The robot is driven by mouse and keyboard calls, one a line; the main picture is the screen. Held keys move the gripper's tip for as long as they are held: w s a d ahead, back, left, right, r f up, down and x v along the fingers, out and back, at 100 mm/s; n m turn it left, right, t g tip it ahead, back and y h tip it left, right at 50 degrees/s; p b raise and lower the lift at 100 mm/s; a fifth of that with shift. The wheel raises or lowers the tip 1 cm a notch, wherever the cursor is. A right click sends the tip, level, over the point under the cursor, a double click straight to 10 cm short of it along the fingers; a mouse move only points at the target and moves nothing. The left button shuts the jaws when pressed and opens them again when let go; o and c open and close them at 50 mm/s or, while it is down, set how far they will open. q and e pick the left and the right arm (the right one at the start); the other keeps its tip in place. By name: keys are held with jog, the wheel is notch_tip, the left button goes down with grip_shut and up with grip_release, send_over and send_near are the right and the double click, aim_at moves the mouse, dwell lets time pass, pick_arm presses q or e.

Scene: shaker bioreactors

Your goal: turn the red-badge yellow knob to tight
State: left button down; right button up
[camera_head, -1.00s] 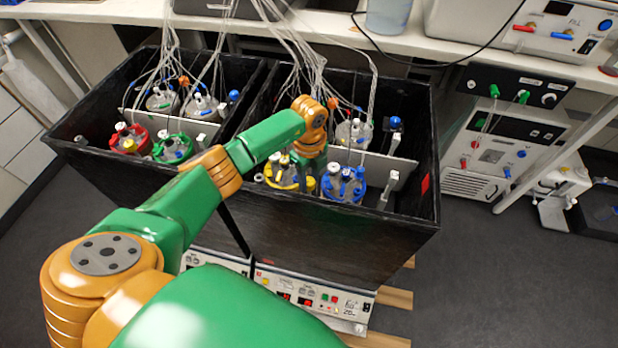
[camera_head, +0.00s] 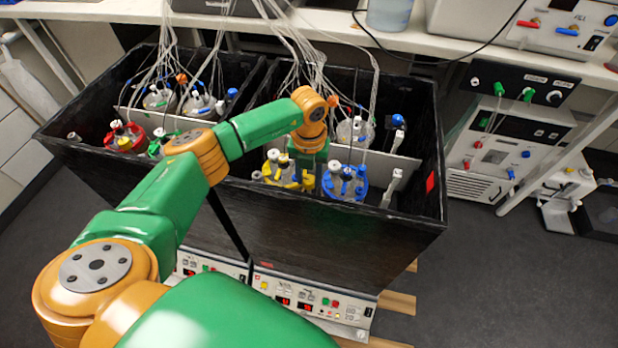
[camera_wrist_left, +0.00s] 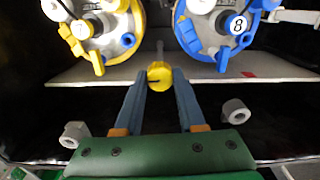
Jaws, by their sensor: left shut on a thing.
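A yellow knob (camera_wrist_left: 160,75) with a dark mark on its face sits between the fingertips of my left gripper (camera_wrist_left: 160,84) in the left wrist view. The gripper is shut on it, one finger at each side. The knob is in front of a pale divider plate (camera_wrist_left: 110,74), which carries a small red patch at its right. In the head view my left gripper (camera_head: 318,178) reaches down between the yellow-ringed vessel and the blue-ringed vessel. There the knob is hidden. My right gripper is out of view.
The yellow-ringed vessel (camera_head: 274,176), marked 7, and the blue-ringed vessel (camera_head: 345,184), marked 8, stand close on either side. The black box wall (camera_head: 330,225) rises in front. Tubes hang over the box. Two white fittings flank the fingers in the wrist view (camera_wrist_left: 75,134).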

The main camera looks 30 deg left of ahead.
pick_arm(q)
jog(key=m+b, duration=0.1)
jog(key=m, duration=0.3)
jog(key=shift+f+b, duration=0.1)
jog(key=shift+b, duration=0.2)
jog(key=shift+m+b, duration=0.4)
jog(key=shift+m, duration=0.8)
jog(key=c, duration=0.5)
grip_release()
notch_tip(320, 180, up, 7)
jog(key=shift+r+b, duration=0.15)
jog(key=shift+b, duration=0.25)
